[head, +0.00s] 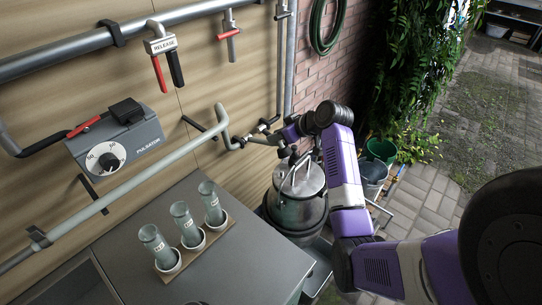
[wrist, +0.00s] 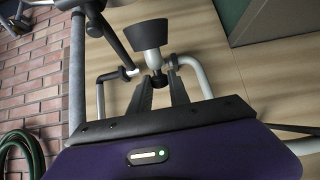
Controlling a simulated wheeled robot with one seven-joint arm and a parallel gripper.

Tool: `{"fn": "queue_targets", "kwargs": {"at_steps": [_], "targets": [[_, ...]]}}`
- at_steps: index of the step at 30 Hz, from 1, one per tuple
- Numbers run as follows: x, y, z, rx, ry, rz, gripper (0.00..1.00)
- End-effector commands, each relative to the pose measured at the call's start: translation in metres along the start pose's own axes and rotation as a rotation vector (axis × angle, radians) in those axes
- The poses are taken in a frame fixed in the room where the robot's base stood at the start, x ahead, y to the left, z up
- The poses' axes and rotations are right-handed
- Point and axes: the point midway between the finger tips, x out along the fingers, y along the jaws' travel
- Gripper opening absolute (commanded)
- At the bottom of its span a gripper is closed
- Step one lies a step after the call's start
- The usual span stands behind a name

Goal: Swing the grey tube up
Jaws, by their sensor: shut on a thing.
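The light grey tube (head: 130,185) runs slantwise along the wooden wall in the head view. Its bent end turns down by my gripper, and a curved grey length shows in the wrist view (wrist: 198,76), to the right of the fingers. My gripper (head: 248,141) is at this bent end. The exact contact is partly hidden by the fingers.
A lidded metal churn (head: 297,195) stands below my gripper. Several clear tubes stand in a wooden rack (head: 200,247) on the grey counter (head: 240,250). A pulsator box (head: 118,145) and a release lever (head: 160,65) are on the wall. A green hose (head: 325,25) hangs on the brick wall.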

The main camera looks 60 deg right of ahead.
Motion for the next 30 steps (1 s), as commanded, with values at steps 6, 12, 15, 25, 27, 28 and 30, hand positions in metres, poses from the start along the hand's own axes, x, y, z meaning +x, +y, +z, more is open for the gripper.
{"fn": "queue_targets", "kwargs": {"at_steps": [6, 12, 15, 25, 27, 28, 30], "targets": [[0.000, 0.000, -0.002, -0.001, 0.001, -0.001, 0.00], [-0.001, 0.000, -0.012, -0.002, 0.001, 0.000, 0.00], [-0.002, 0.000, -0.019, -0.003, 0.001, 0.000, 0.00], [-0.001, 0.000, -0.034, 0.000, 0.000, -0.001, 0.00], [-0.001, 0.000, -0.034, 0.000, 0.000, -0.001, 0.00], [-0.001, 0.000, -0.034, 0.000, 0.000, 0.000, 0.00], [-0.001, 0.000, -0.034, 0.000, 0.001, 0.000, 0.00]]}}
